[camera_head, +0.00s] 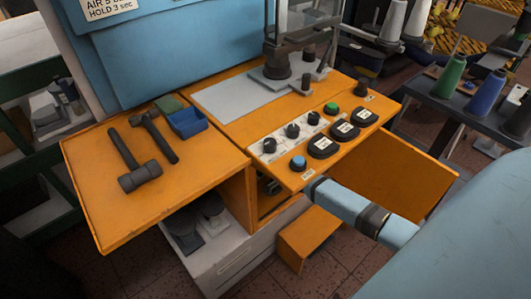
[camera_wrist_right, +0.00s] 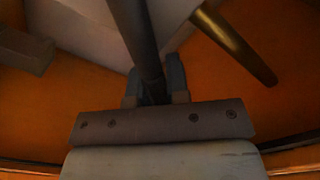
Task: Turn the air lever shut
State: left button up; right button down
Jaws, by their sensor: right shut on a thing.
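In the right wrist view, a dark round bar, which looks like the air lever (camera_wrist_right: 137,35), runs down from the top edge into my right gripper (camera_wrist_right: 155,82). The two fingers are shut around the bar, one on each side. In the head view my right arm comes in from the right and its end goes under the front of the orange control panel (camera_head: 325,116). The gripper and the lever are hidden there by the panel and the arm. My left gripper is in neither view.
A brass rod (camera_wrist_right: 235,43) slants close by on the right, and a pale block (camera_wrist_right: 80,30) stands behind the bar. The panel carries knobs and black pads. Two hammers and a blue bin (camera_head: 188,122) lie on the orange side shelf (camera_head: 95,205). An orange door (camera_head: 395,175) hangs open.

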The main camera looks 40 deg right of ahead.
pick_arm(q)
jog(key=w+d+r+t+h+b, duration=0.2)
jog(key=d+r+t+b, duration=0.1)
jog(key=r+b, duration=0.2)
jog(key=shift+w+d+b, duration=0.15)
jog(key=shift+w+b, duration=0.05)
jog(key=shift+b, duration=0.5)
pick_arm(e)
notch_tip(320, 180, down, 6)
jog(key=d+m, duration=0.2)
jog(key=m, duration=0.7)
jog(key=shift+d+r, duration=0.1)
jog(key=c, duration=1.1)
grip_release()
jog(key=shift+w, duration=0.1)
